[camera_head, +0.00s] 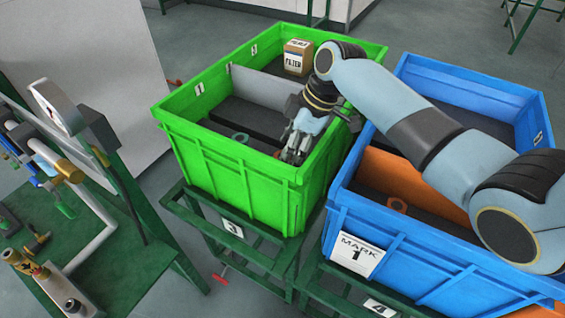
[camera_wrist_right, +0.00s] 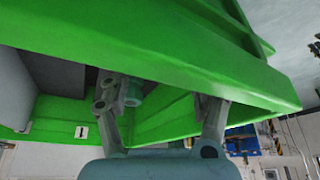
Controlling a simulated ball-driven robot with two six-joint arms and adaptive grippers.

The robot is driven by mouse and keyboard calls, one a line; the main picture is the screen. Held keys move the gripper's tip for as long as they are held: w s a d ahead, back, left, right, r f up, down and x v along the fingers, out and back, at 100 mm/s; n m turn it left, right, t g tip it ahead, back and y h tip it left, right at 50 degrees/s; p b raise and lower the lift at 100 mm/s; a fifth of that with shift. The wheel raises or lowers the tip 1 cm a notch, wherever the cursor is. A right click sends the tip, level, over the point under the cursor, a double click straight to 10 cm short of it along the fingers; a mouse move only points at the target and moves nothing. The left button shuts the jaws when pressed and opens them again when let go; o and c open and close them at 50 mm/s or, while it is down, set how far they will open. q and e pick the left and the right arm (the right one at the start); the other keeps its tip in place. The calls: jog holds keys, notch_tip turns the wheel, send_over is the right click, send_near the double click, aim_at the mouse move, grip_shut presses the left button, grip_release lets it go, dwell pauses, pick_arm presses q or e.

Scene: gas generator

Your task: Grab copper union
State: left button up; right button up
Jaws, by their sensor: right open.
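My right gripper (camera_head: 294,152) reaches down inside the green bin (camera_head: 232,172), near its front right corner. In the right wrist view the gripper (camera_wrist_right: 162,100) has its two fingers spread apart, with the green bin wall close behind and above them. A small teal-grey round part (camera_wrist_right: 133,94) shows beside the left finger there. In the head view a small grey-blue ring (camera_head: 240,137) lies in the green bin, left of my gripper. An orange-copper ring (camera_head: 397,205) lies in the blue bin (camera_head: 405,263). I cannot tell which part is the copper union. My left gripper is not in view.
A filter box (camera_head: 297,58) stands in the back of the green bin, behind a grey divider (camera_head: 262,86). An orange divider (camera_head: 400,172) crosses the blue bin. A green bench (camera_head: 100,262) with pipes and fittings stands at the left. The bin walls closely surround my gripper.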

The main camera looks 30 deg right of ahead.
jog(key=x, duration=0.3)
jog(key=shift+a+f, duration=0.1)
jog(key=c, duration=1.3)
